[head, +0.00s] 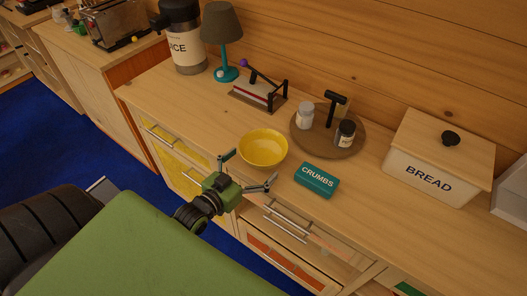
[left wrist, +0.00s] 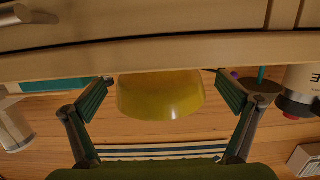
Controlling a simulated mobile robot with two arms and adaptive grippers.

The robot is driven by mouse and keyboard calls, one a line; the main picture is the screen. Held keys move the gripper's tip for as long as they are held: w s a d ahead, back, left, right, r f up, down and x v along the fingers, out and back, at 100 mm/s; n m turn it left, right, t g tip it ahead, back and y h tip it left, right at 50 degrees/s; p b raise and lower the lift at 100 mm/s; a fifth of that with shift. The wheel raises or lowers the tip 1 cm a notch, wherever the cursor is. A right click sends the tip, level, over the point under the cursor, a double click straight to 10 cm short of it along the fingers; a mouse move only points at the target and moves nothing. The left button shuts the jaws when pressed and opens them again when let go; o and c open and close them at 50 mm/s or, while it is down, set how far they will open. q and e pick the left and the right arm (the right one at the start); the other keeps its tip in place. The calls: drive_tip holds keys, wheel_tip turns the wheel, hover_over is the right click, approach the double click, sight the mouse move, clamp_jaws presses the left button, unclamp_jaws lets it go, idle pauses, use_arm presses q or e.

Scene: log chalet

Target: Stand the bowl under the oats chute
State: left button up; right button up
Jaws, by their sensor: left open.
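The yellow bowl (head: 263,150) stands upright on the wooden counter near its front edge. My left gripper (head: 249,170) is open just in front of the bowl, with one finger toward each side of it. In the left wrist view, which is upside down, the bowl (left wrist: 160,97) appears between the spread fingers (left wrist: 163,88). The fingers do not appear shut on it. I cannot make out an oats chute in either view. My right gripper is not in view.
A teal CRUMBS box (head: 316,180) lies right of the bowl. Behind are a round board (head: 318,145) with two shakers and a slicer-like rack (head: 258,95). A lamp (head: 222,38) and dispenser (head: 184,40) stand left, a BREAD bin (head: 433,165) right.

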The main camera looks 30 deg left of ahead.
sight(273, 146)
use_arm(q)
drive_tip(key=w, duration=0.1)
drive_tip(key=w+p, duration=0.1)
drive_tip(key=w, duration=0.2)
drive_tip(key=shift+w+d, duration=0.15)
drive_tip(key=shift+d, duration=0.15)
drive_tip(key=shift+w+f, duration=0.1)
drive_tip(key=shift+w, duration=0.3)
drive_tip(key=c, duration=1)
drive_tip(key=shift+c, duration=1.2)
